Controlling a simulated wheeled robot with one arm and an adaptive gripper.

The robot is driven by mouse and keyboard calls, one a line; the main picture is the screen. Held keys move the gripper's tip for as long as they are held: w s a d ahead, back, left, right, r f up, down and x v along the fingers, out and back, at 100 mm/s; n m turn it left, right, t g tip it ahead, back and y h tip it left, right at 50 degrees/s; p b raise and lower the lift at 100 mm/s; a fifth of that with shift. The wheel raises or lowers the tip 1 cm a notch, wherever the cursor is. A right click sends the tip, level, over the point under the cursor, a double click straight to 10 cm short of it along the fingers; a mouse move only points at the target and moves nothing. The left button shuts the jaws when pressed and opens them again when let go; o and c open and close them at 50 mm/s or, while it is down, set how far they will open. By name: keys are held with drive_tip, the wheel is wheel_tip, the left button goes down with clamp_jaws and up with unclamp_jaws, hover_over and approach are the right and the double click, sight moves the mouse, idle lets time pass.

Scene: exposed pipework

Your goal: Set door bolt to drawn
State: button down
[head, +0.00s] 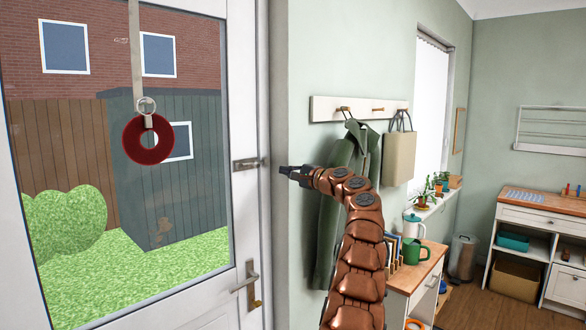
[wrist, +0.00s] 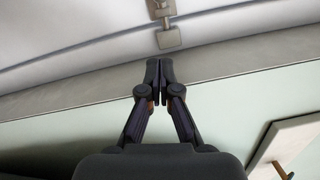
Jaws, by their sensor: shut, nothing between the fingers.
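The door bolt (head: 248,163) is a small metal fitting on the right edge of the white door (head: 245,215), above the door handle (head: 250,283). It lies level, its right end close to the door frame. In the wrist view the bolt (wrist: 168,38) shows at the top, just beyond the fingertips. My gripper (head: 284,171) is shut and empty, a little to the right of the bolt, pointing left at it. My gripper (wrist: 160,68) also looks shut in the wrist view, with a small gap to the bolt. I cannot tell whether the bolt is drawn.
The grey door frame (head: 278,225) stands between door and wall. A coat rack (head: 325,108) with a green coat (head: 335,215) and a bag (head: 399,158) hangs behind my arm. A red ring (head: 130,145) hangs before the door glass. A wooden-topped cabinet (head: 425,265) stands right.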

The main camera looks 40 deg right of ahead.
sight(258, 164)
drive_tip(key=shift+w+a+r+p, duration=0.15)
drive_tip(key=shift+w+r+p, duration=0.05)
drive_tip(key=shift+w+p, duration=0.65)
drive_tip(key=shift+w+a+r+p, duration=0.15)
drive_tip(key=shift+w+p, duration=0.5)
drive_tip(key=shift+w, duration=0.25)
drive_tip(key=shift+w+a+f, duration=0.15)
drive_tip(key=shift+w+a, duration=0.05)
drive_tip(key=shift+w, duration=0.05)
drive_tip(key=shift+a+r+b, duration=0.2)
drive_tip(key=shift+a+b, duration=0.25)
drive_tip(key=shift+a, duration=0.5)
drive_tip(key=shift+a+r+b, duration=0.15)
drive_tip(key=shift+a+b, duration=0.3)
drive_tip(key=shift+a, duration=0.45)
drive_tip(key=shift+a, duration=0.1)
